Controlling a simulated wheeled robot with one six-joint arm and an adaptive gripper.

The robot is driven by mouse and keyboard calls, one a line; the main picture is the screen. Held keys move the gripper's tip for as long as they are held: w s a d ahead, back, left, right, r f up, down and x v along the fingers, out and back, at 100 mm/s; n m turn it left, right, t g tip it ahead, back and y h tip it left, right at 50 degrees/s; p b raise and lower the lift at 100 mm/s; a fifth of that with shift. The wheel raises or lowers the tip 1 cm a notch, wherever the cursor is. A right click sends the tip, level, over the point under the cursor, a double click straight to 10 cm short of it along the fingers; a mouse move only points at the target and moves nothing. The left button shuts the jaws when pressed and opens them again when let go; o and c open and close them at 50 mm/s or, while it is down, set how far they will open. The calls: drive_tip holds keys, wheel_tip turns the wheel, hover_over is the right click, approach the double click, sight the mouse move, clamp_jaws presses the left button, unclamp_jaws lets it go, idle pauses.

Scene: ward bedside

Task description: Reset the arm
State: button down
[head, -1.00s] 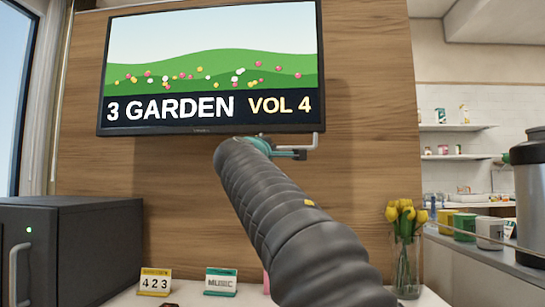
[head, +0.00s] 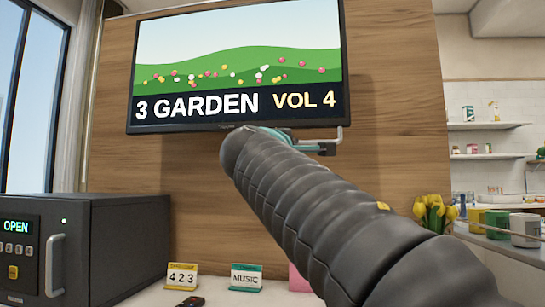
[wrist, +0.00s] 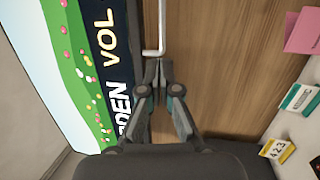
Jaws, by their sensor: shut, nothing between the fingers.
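My arm reaches up across the head view toward the lower edge of the wall screen (head: 237,65). My gripper shows in the wrist view (wrist: 158,66), its two fingertips together with nothing between them. In the head view the gripper is mostly hidden behind my arm. A thin pale bent bar (wrist: 153,52) lies just beyond the fingertips in the wrist view. I cannot tell whether they touch. The screen reads "3 GARDEN VOL 4" over a green hill with coloured dots.
A black safe (head: 110,250) showing "OPEN" stands at the lower left. A "423" card (head: 182,277), a "MUSIC" card (head: 246,278) and a small dark object (head: 190,302) are on the white surface. Yellow tulips (head: 433,212) and mugs (head: 497,223) are at the right, the tulips partly behind my arm.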

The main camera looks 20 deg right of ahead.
drive_tip(key=s+d+f+m+g+y+p, duration=0.1)
drive_tip(key=s+f+m+g+y+p, duration=0.3)
drive_tip(key=f, duration=0.9)
drive_tip(key=s+f+m+g+y+b, duration=0.15)
drive_tip(key=s+f, duration=0.45)
drive_tip(key=f, duration=0.6)
drive_tip(key=s+a+f+m+g+y+p, duration=0.1)
drive_tip(key=s+a+f+m+g+y, duration=0.1)
drive_tip(key=s+f, duration=0.6)
drive_tip(key=s+a+f+m+g+y+p, duration=0.2)
drive_tip(key=s+f, duration=0.6)
drive_tip(key=f, duration=0.8)
drive_tip(key=a+m+g+y, duration=0.1)
drive_tip(key=a+y, duration=0.1)
drive_tip(key=shift+s+a+f+g, duration=0.2)
drive_tip(key=shift+s+a+g, duration=0.15)
drive_tip(key=shift+a, duration=0.15)
